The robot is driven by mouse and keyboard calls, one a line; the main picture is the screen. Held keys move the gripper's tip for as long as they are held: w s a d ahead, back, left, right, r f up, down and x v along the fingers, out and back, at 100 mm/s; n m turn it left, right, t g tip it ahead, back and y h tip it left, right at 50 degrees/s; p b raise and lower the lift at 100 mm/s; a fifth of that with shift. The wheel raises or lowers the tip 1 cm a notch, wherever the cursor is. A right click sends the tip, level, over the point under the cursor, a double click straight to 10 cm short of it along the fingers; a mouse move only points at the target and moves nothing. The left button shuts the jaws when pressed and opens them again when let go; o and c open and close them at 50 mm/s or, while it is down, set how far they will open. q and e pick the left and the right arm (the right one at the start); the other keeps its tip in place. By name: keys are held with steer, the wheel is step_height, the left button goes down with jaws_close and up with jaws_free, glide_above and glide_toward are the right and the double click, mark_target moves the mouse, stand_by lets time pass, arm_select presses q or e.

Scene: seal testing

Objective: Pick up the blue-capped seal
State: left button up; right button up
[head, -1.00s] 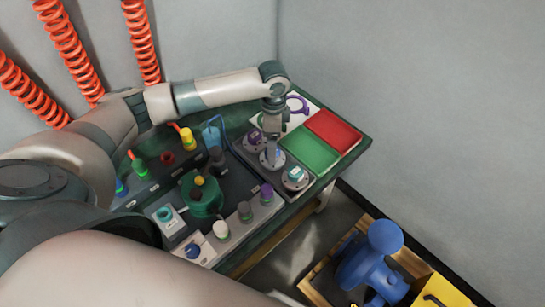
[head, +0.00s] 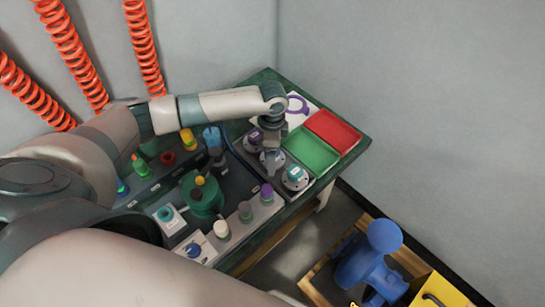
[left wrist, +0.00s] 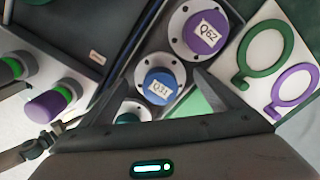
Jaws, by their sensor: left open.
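The blue-capped seal (left wrist: 160,87) is labelled Q31 and sits upright on a round metal flange, in the middle of a row of three. My left gripper (left wrist: 163,76) is open above it, with one finger on each side of the cap in the left wrist view. I cannot tell how high the fingertips are. In the head view my left gripper (head: 272,149) hides most of this seal. A purple-capped seal (left wrist: 205,32) labelled Q62 stands on one side, and a teal-capped seal (head: 295,174) on the other. My right gripper is not in view.
A green tray (head: 312,151) and a red tray (head: 333,130) lie right of the seals. A white plate (left wrist: 246,43) carries green and purple rings. A dark test panel with knobs and a green round fixture (head: 203,197) fills the left of the table.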

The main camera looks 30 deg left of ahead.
arm_select(q)
steer(key=c, duration=1.5)
steer(key=shift+r, duration=0.1)
steer(key=shift+w+r, duration=0.1)
steer(key=shift+r, duration=0.35)
step_height(320, 180, up, 3)
steer(key=shift+d+r, duration=0.15)
steer(key=d+r, duration=0.2)
steer(key=d, duration=0.1)
steer(key=d+r+b, duration=0.1)
steer(key=d+r, duration=0.1)
steer(key=d, duration=0.2)
steer(key=s+d+r, duration=0.1)
steer(key=d+r, duration=0.1)
steer(key=d, duration=0.2)
steer(key=shift+d+r, duration=0.2)
steer(key=shift+r, duration=0.15)
steer(key=shift+r, duration=0.1)
